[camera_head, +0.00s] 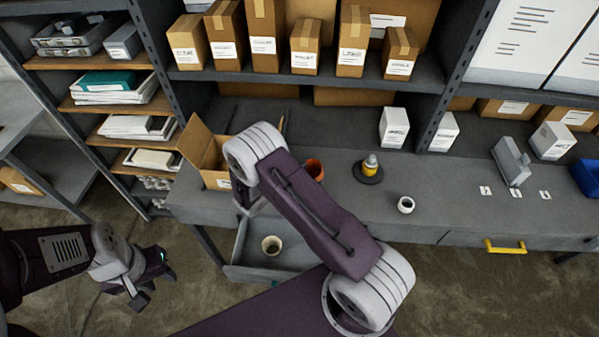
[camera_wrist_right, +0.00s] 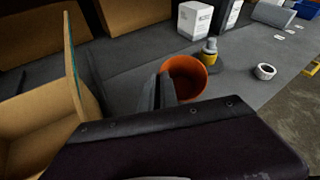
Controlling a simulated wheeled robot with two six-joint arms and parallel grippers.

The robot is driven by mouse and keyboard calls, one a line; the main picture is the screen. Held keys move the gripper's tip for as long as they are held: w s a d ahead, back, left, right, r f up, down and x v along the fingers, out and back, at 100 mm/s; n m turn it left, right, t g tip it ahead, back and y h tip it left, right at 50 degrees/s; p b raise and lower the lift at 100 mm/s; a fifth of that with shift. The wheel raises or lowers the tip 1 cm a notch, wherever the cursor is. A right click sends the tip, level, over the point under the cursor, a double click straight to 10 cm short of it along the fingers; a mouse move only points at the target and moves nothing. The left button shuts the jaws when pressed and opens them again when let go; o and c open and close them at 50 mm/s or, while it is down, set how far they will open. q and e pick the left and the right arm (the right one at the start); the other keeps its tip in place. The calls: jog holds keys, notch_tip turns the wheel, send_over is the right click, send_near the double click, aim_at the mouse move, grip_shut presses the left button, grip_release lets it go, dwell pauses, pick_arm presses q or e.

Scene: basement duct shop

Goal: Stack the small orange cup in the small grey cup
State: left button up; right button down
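The orange cup (camera_head: 315,169) stands on the grey bench, partly hidden behind my right arm in the head view. In the right wrist view the orange cup (camera_wrist_right: 189,78) shows its open mouth. My right gripper's dark fingers (camera_wrist_right: 158,92) are close together at its left edge; whether they touch or grip the rim is unclear. A pale greyish cup (camera_head: 271,245) with a dark inside sits in the open drawer below the bench; it may be the grey cup. My left gripper (camera_head: 155,281) is open and empty, low at the left, away from the bench.
An open cardboard box (camera_head: 203,150) stands left of my right arm. The open drawer (camera_head: 240,272) juts out. Shelves with boxes stand behind.

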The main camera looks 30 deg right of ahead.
jog(key=f, duration=0.1)
jog(key=f+p, duration=0.1)
jog(key=f, duration=0.2)
jog(key=shift+w+a+f, duration=0.1)
jog(key=shift+w+f, duration=0.1)
jog(key=shift+w, duration=0.1)
jog(key=c, duration=1.6)
grip_release()
jog(key=shift+a+r, duration=0.1)
